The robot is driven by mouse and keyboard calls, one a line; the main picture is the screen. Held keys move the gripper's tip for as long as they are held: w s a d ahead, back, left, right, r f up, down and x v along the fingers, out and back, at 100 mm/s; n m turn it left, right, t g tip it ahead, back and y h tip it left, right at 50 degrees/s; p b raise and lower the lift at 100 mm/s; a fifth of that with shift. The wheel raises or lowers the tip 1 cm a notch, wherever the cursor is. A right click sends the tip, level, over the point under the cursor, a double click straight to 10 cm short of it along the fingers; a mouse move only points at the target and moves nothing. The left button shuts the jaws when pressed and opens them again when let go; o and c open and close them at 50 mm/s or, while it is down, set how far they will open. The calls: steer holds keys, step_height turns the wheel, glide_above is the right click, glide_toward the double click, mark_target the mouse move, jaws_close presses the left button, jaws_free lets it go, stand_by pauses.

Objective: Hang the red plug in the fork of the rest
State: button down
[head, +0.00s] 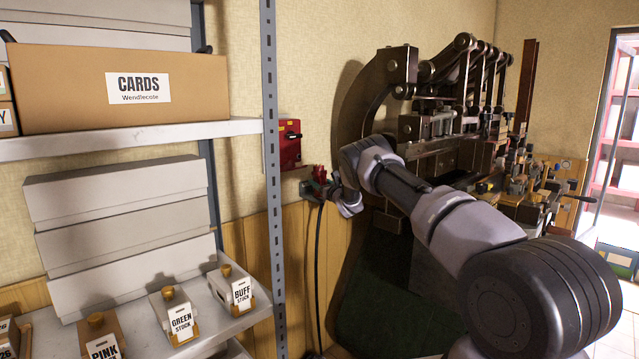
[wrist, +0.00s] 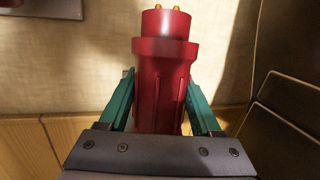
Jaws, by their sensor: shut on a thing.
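The red plug (wrist: 163,65) stands upright between the two teal fingers of my gripper (wrist: 162,98) in the wrist view. Its brass pins point up, away from my palm. In the head view, the red plug (head: 320,173) shows small at the end of my arm, in front of the wall, and my gripper (head: 318,187) is shut on it. A dark cable (head: 319,260) hangs from there towards the floor. I cannot make out the fork of the rest in either view.
A red switch box (head: 290,146) is on the wall just above and left of my gripper. A metal shelf post (head: 272,180) stands to the left, with boxes on the shelves. A large dark press (head: 440,110) fills the space behind and right of my arm.

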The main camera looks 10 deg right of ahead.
steer(key=shift+f, duration=0.1)
jaws_free()
steer(key=shift+f, duration=0.1)
steer(key=v, duration=1)
steer(key=shift+s+d, duration=0.2)
steer(key=shift+s, duration=0.15)
